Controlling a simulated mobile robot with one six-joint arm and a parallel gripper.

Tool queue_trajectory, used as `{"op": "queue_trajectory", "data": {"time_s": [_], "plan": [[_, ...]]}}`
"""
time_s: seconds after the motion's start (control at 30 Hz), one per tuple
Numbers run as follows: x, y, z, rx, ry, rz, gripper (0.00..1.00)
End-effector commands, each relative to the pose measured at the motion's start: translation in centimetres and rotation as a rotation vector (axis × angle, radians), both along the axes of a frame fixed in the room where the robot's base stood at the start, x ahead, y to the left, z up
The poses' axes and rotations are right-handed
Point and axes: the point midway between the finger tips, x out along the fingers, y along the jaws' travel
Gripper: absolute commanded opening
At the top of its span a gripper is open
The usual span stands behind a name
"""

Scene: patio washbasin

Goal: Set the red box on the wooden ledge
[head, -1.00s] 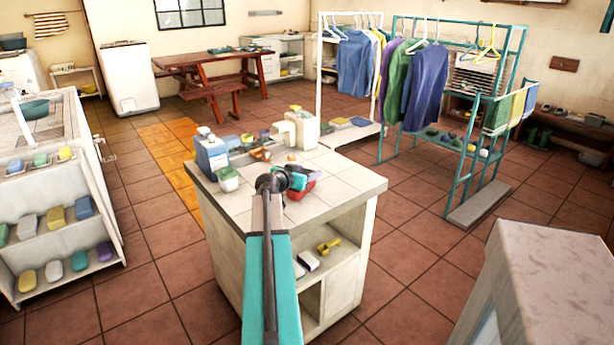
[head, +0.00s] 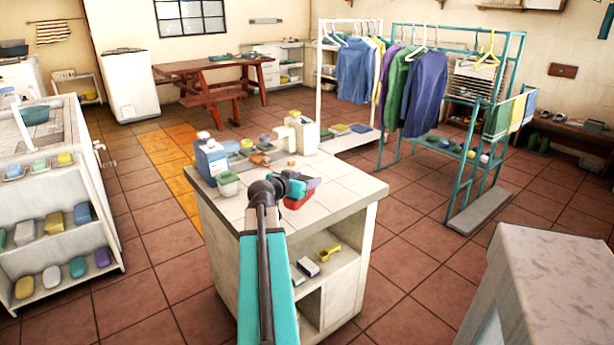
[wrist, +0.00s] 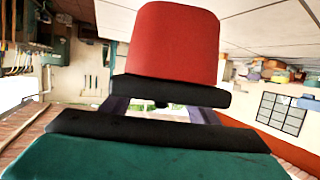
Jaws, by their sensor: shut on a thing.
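The red box (head: 299,202) is at my gripper (head: 291,184), over the right part of the white tiled counter top. In the wrist view the red box (wrist: 172,38) fills the upper middle, tapered, with its lower part behind a dark finger pad. My gripper (wrist: 160,107) is shut on it. The head view does not clearly show whether the box touches the counter. A dark wooden bench-like ledge (head: 568,121) runs along the right wall. I cannot tell for sure that it is the named wooden ledge.
On the counter (head: 335,170) stand a blue bottle (head: 211,160), a green-and-white cup (head: 228,183) and several small items. A teal clothes rack (head: 468,190) stands to the right. A red wooden table (head: 212,62) is at the back. Tiled floor lies open around the counter.

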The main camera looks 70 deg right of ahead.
Motion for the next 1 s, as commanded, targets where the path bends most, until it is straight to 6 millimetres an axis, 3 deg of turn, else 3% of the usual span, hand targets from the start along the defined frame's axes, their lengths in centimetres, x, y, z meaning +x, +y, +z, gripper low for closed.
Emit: {"op": "queue_trajectory", "data": {"time_s": [0.1,0.5,1.0], "plan": [[-0.6,1.8,0.2,-0.002,0.0,0.001,0.26],[-1.7,5.9,0.5,-0.001,0.001,0.002,0.26],[-1.9,6.4,0.3,-0.005,0.0,-0.004,0.26]]}}
